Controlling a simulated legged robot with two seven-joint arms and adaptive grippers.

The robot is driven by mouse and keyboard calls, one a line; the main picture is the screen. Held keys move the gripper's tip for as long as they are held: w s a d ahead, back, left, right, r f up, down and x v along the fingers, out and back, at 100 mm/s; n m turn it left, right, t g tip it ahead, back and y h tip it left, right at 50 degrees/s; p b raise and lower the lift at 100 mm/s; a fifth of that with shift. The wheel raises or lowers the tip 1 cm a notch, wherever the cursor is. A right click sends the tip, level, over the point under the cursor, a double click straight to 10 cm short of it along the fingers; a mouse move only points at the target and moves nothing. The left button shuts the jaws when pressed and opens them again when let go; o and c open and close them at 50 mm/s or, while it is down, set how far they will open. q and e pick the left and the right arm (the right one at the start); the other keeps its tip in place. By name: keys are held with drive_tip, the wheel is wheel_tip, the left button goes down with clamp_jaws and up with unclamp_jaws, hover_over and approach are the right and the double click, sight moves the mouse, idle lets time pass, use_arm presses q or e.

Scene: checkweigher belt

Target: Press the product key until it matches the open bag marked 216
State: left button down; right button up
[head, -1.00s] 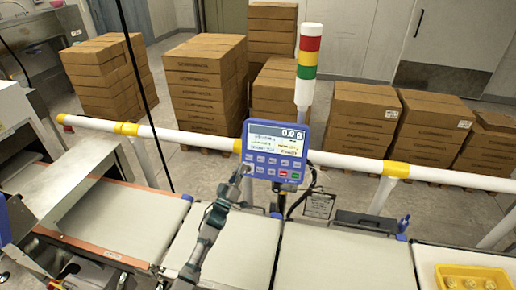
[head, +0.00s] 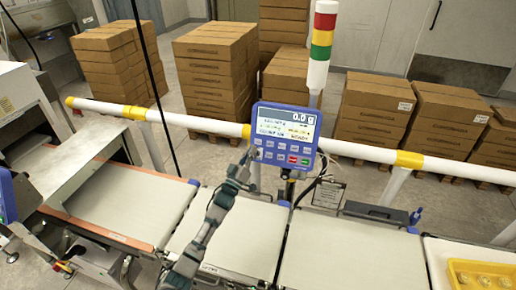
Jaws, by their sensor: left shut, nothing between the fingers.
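The blue checkweigher terminal (head: 284,136) stands on a post behind the belts. Its screen (head: 285,125) reads 0.0 g at the top; the smaller lines below are too blurred to read. Rows of keys, including a red and a green one, lie under the screen. My left gripper (head: 250,157) is shut and empty, its tips at the terminal's left edge by the leftmost keys. I cannot tell whether it touches a key. My right gripper is not in view. No bag marked 216 can be made out.
A yellow tray (head: 484,274) with several items sits at the lower right. A white rail (head: 366,152) with yellow bands runs behind the belts. The belt surfaces (head: 345,252) are bare. A red, yellow and green signal tower (head: 322,42) rises behind the terminal. Stacked cartons (head: 215,80) stand behind the rail.

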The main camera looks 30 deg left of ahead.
sight(261, 135)
use_arm(q)
drive_tip(key=w+b, duration=0.1)
drive_tip(key=w+f+b, duration=0.1)
drive_tip(key=w+a+b, duration=0.1)
drive_tip(key=shift+w+f, duration=0.15)
drive_tip(key=shift+w, duration=0.4)
idle(1.1)
drive_tip(key=shift+w+a, duration=0.1)
drive_tip(key=shift+w, duration=0.2)
